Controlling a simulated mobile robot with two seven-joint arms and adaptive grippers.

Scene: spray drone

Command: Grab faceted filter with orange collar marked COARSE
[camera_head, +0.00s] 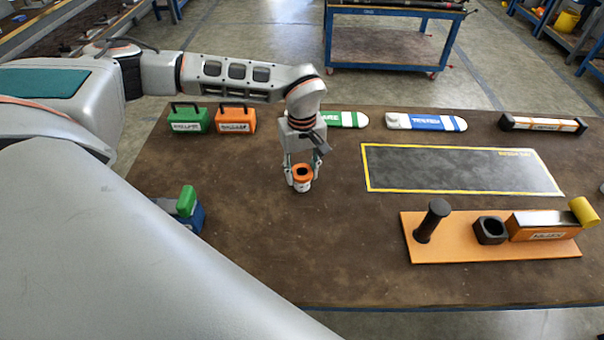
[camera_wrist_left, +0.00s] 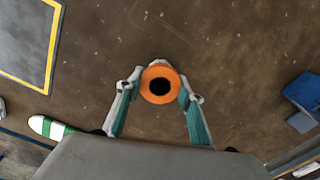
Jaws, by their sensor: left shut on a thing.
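The filter (camera_head: 302,178) has a white body with an orange collar around a dark round opening. In the head view it is upright on or just above the brown table; I cannot tell which. My left gripper (camera_head: 301,176) comes down from above and is shut on it, one finger on each side. In the left wrist view the orange collar (camera_wrist_left: 160,85) sits between the fingertips of the left gripper (camera_wrist_left: 160,88). Its marking is too small to read. My right gripper is not in view.
An orange board (camera_head: 440,248) with a black post and a black socket lies at front right. A yellow-edged dark mat (camera_head: 455,170) is behind it. Green (camera_head: 190,120) and orange (camera_head: 236,120) cases stand at back left. A blue and green object (camera_head: 188,208) is at left.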

